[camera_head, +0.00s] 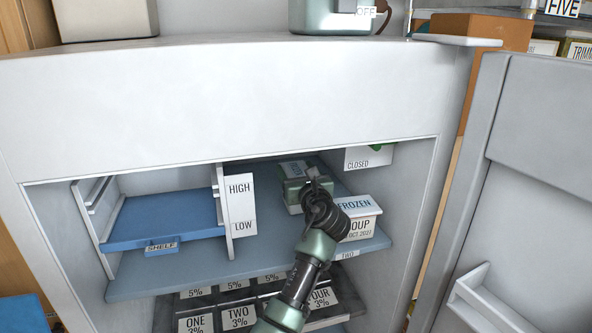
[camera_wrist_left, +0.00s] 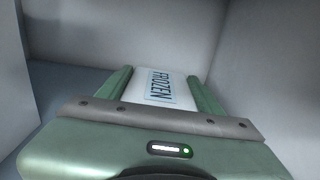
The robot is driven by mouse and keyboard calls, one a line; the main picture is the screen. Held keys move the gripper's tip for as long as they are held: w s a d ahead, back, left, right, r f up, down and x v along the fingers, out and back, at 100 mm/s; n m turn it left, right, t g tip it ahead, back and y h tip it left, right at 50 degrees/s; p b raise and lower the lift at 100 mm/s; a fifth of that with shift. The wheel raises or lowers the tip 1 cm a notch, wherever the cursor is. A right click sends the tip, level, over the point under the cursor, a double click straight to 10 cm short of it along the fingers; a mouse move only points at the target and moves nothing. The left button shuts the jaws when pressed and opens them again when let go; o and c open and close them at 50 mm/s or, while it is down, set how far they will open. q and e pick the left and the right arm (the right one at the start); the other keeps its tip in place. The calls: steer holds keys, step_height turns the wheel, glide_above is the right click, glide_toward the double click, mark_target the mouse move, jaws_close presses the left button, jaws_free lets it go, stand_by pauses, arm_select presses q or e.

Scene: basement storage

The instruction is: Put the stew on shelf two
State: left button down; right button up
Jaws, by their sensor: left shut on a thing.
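My left gripper (camera_head: 294,174) reaches inside the open cabinet, toward the back of the blue-grey shelf tagged TWO (camera_head: 180,272). It is shut on a white tub with a blue FROZEN label on its lid; the tub (camera_wrist_left: 150,84) lies between both fingers in the left wrist view. The tub's front is hidden, so I cannot read whether it is the stew. I cannot tell whether its base touches the shelf. Another white tub (camera_head: 362,228), labelled FROZEN and ending in OUP, sits on shelf two at the right, beside my wrist. My right gripper is not in view.
A small blue shelf (camera_head: 165,215) and a HIGH/LOW divider (camera_head: 240,205) stand at the left. Dark trays with numbered labels (camera_head: 238,317) fill the level below. The open door (camera_head: 530,190) is at the right. A CLOSED sign (camera_head: 368,157) is at the upper right.

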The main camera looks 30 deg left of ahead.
arm_select(q)
steer(key=shift+f, duration=0.15)
steer(key=shift+c, duration=1)
jaws_free()
